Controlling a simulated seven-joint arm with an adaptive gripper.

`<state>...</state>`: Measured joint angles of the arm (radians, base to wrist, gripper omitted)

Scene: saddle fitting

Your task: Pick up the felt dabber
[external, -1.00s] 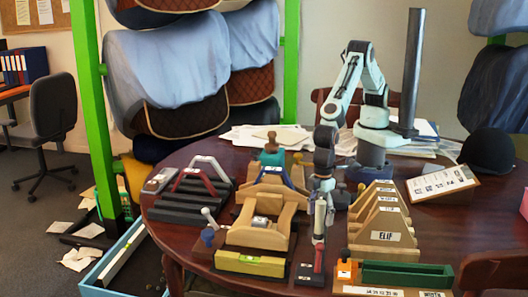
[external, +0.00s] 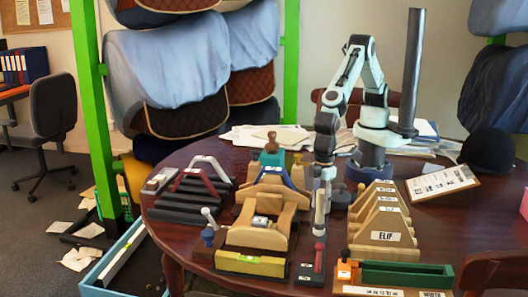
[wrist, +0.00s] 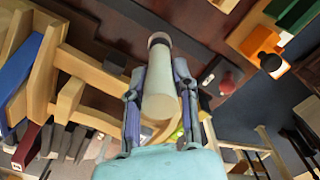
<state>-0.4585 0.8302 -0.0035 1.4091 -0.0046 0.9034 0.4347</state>
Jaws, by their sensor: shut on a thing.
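The felt dabber is a cream cylinder (wrist: 160,95) with a dark band near its far, pinkish end. In the wrist view my gripper (wrist: 160,74) has one finger on each side of it, shut on its body. The end nearest my palm is partly hidden. In the external view my gripper (external: 322,192) points down over the table, between the wooden frame and the wooden stand marked ELIF.
Close by are the wooden frame (external: 258,236), a yellow level (external: 250,264), a dark board with a red knob (external: 318,256), the ELIF stand (external: 385,238) and a green trough (external: 405,274). An orange block (external: 345,269) stands near the front edge.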

